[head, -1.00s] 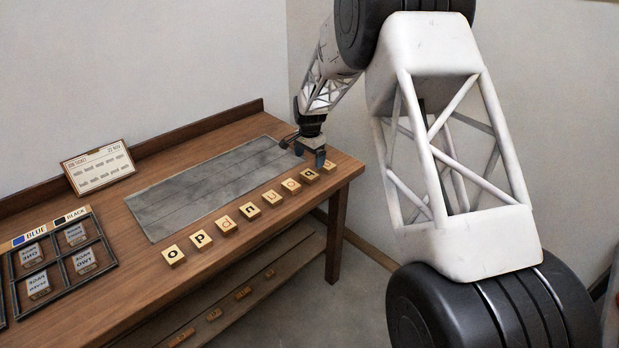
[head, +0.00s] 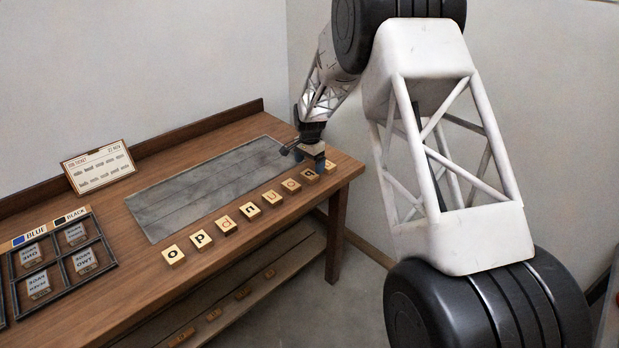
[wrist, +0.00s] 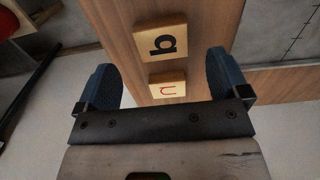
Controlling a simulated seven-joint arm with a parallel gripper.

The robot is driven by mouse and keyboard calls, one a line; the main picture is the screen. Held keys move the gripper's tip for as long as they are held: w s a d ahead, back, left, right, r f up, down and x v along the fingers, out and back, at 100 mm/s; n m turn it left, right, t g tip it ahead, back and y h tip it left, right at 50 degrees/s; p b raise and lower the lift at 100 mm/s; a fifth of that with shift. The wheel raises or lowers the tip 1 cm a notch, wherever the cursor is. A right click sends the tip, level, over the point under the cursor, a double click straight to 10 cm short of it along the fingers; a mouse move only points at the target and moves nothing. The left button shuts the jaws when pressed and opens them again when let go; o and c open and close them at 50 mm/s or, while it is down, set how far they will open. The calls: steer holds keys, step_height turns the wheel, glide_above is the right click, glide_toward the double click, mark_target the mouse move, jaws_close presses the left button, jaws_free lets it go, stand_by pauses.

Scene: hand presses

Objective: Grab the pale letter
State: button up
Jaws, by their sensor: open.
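A row of square wooden letter tiles (head: 225,225) runs along the table's front edge; most letters are dark, a few reddish. No letter stands out clearly as pale. My gripper (head: 319,164) is over the row's right end in the head view and partly hides the tiles there. In the wrist view my gripper (wrist: 163,65) is open and empty, a finger on each side. A tile with a thin red letter like u or n (wrist: 168,85) shows between the fingers, apart from both. A tile with a bold black q-like letter (wrist: 161,43) lies just beyond it.
A grey slab (head: 205,190) lies behind the row. A job ticket (head: 98,167) stands at the back left. A dark divided tray (head: 60,262) with labelled blocks is at the left. Several small blocks (head: 242,292) sit on the lower shelf.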

mark_target(310, 174)
steer(key=shift+w+f, duration=0.15)
steer(key=shift+f, duration=2.45)
steer(key=c, duration=1)
steer(key=shift+r, duration=0.1)
steer(key=shift+r, duration=0.65)
step_height(310, 174, up, 2)
steer(key=shift+r, duration=0.15)
steer(key=s+d+r, duration=0.1)
steer(key=s+d, duration=0.2)
steer(key=s, duration=1.2)
steer(key=shift+s+d, duration=0.2)
steer(key=shift+s, duration=0.1)
